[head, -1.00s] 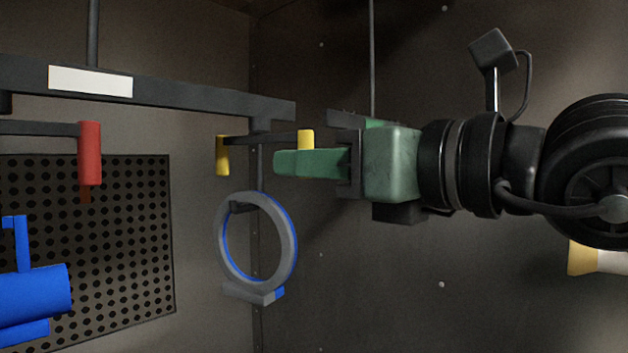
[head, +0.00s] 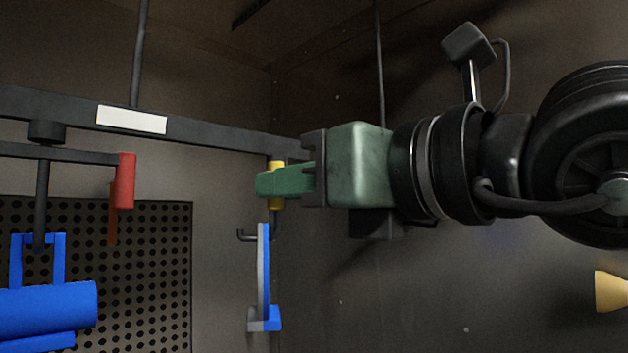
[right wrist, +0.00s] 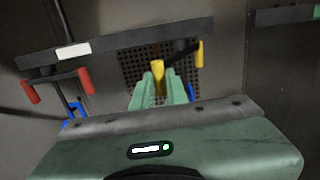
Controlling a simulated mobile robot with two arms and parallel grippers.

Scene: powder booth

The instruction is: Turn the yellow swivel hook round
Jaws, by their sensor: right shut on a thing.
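The yellow swivel hook has a crossbar with a yellow grip at each end. My right gripper (head: 266,184) is shut on the near yellow grip (head: 277,204), which shows above and below the fingers. In the right wrist view this grip (right wrist: 157,68) stands between the fingertips, and the other yellow grip (right wrist: 200,54) is at the far end of the bar, free. My left gripper is out of view.
A dark overhead rail (head: 210,133) with a white label carries the hooks. To the left, a red-gripped swivel hook (head: 125,180) holds a blue part (head: 50,308). A perforated panel (head: 165,250) is behind. A pale yellow cone (head: 610,291) is at the right.

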